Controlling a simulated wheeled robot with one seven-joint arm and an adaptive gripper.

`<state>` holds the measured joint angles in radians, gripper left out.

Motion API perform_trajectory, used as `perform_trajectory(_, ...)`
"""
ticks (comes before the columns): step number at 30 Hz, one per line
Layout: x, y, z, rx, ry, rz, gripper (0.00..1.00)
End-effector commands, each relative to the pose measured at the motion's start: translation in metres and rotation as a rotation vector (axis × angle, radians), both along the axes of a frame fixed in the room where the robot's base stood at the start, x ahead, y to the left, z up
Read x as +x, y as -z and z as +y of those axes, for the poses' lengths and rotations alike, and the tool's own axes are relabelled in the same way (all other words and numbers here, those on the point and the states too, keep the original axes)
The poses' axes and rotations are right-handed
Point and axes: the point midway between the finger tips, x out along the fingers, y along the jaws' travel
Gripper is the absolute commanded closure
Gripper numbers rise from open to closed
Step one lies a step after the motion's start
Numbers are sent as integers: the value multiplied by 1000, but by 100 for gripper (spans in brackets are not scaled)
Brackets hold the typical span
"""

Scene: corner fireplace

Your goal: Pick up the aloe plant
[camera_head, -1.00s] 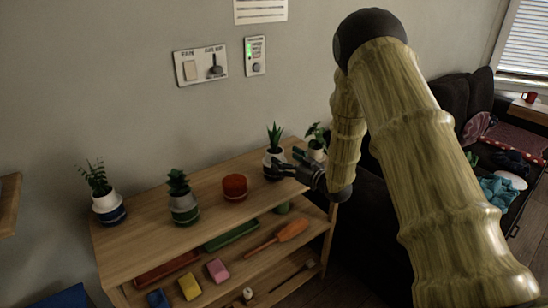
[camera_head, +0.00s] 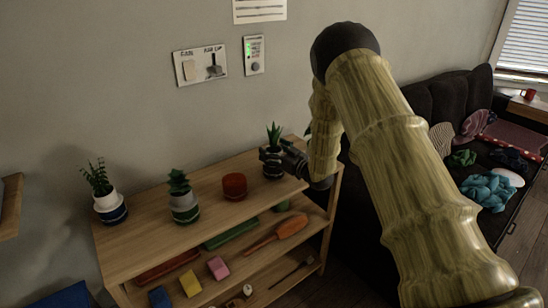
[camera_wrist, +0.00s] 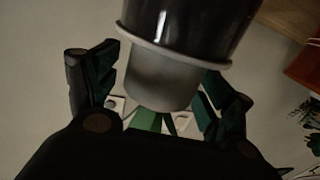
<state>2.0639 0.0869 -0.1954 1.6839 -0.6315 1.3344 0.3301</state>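The aloe plant (camera_head: 274,135) has pointed green leaves and stands upright in a dark and pale pot (camera_head: 272,168) near the right end of the wooden shelf's top. My gripper (camera_head: 271,155) comes from the right and is at the pot's upper part. In the wrist view, the grey and black pot (camera_wrist: 165,80) lies between the two fingers of my gripper (camera_wrist: 163,72), one on each side. The fingers are spread, and contact with the pot is not clear. Only a few green leaves (camera_wrist: 148,121) show there; my gripper's body hides the rest.
The wooden shelf (camera_head: 145,247) also carries a red-brown pot (camera_head: 235,186) and two potted plants, a succulent (camera_head: 183,198) and a leafy one (camera_head: 103,190). Trays, sponges and a trowel (camera_head: 291,227) lie below. The wall is behind; a dark sofa (camera_head: 440,100) stands right.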

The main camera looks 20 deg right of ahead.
Motion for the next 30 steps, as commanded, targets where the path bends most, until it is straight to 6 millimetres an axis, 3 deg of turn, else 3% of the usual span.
perform_trajectory(1, 0, 0, 0, 0, 0, 0, 31)
perform_trajectory(6, 0, 0, -1, 0, 1, 0, 58)
perform_trajectory(19, 0, -4, -1, 0, 1, -2, 58)
perform_trajectory(30, -1, -38, 0, 1, 1, -3, 58)
